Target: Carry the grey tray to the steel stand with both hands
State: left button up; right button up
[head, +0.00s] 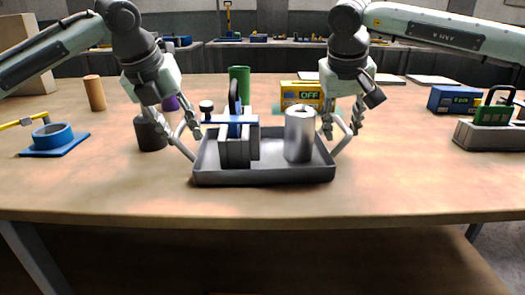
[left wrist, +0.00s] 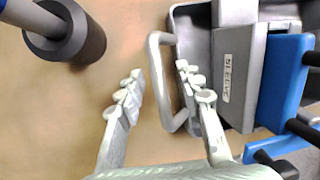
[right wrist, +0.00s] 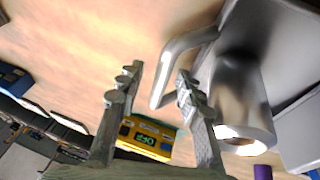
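The grey tray (head: 265,177) stands on the wooden table in the head view, carrying a blue-and-grey clamp-like block (head: 238,146) and a shiny steel cylinder (head: 299,135). My left gripper (head: 184,138) is at its left handle. In the left wrist view that handle (left wrist: 158,95) lies between the spread fingers, nearer the right finger. My right gripper (head: 341,130) is at the right handle. In the right wrist view this handle (right wrist: 165,85) lies between the spread fingers, also nearer the right one. Neither gripper is closed on its handle. I cannot pick out the steel stand.
A dark cylinder (head: 150,134) stands close left of the tray. A yellow box reading OFF (head: 301,95) and a green cylinder (head: 239,80) are behind it. A blue ring fixture (head: 53,137) is at far left. A grey holder (head: 488,136) is at far right. The table front is clear.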

pick_arm(q)
jog(key=shift+c, duration=0.5)
pick_arm(e)
jog(key=shift+c, duration=0.5)
pick_arm(q)
grip_shut()
pick_arm(e)
grip_shut()
